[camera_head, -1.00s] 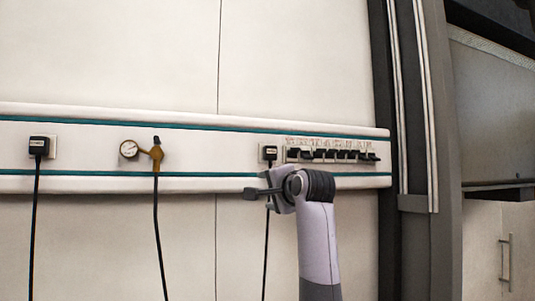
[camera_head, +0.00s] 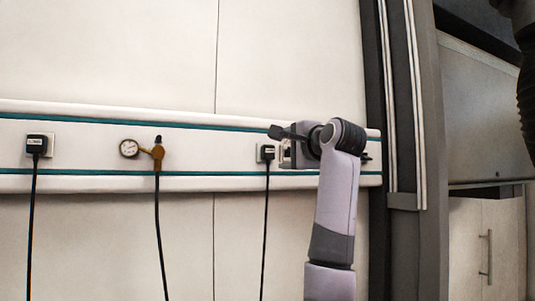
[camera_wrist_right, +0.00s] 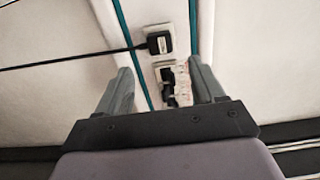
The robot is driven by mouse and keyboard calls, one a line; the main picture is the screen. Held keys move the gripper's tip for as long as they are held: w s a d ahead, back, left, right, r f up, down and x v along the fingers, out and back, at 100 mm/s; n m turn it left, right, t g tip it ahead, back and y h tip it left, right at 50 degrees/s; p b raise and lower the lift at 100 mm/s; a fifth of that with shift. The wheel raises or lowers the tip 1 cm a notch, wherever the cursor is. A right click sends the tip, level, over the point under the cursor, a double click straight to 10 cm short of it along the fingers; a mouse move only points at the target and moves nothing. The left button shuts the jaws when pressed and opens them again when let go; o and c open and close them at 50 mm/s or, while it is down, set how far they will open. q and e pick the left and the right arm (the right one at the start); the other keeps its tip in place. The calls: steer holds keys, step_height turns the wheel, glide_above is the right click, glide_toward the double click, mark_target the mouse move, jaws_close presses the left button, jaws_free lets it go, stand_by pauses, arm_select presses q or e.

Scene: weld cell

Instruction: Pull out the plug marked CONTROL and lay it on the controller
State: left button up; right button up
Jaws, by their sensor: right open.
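Two black plugs with small white labels sit in the wall rail: one at the far left (camera_head: 37,144), one near the middle (camera_head: 267,152). The labels are too small to read, so I cannot tell which is CONTROL. The middle plug also shows in the right wrist view (camera_wrist_right: 160,43), its black cable running left. My right gripper (camera_head: 287,140) is open and empty, just right of the middle plug and apart from it. I cannot identify the controller. My left gripper is out of view.
The row of black fittings (camera_wrist_right: 169,86) is partly hidden by my arm. A dark frame post (camera_head: 402,110) and a cabinet (camera_head: 485,245) stand right.

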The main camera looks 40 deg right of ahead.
mark_target(270, 152)
steer(key=p+x, duration=0.3)
steer(key=x, duration=0.2)
steer(key=shift+r, duration=0.15)
steer(key=shift+f+x, duration=0.25)
steer(key=shift+x, duration=1.7)
